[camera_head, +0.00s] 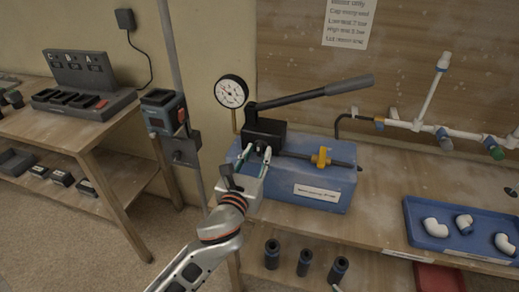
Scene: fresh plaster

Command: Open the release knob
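The blue test pump (300,180) stands on the wooden bench, with a black pump head (264,131), a long lever handle (320,91) and a round pressure gauge (231,91). A small dark knob-like part (259,147) shows low on the front of the head; I cannot tell for certain that it is the release knob. A yellow fitting (321,157) sits on the dark rod to the right. My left gripper (256,154) is open, its fingers spread either side of the small dark part. Contact cannot be told. A pale tip at the bottom edge may be my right gripper (335,288).
White pipework (430,127) with valves runs along the back right. A blue tray (415,222) with white elbow fittings lies at the front right. Dark cylinders (304,262) stand on the shelf below. A grey post (177,80) rises left of the pump.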

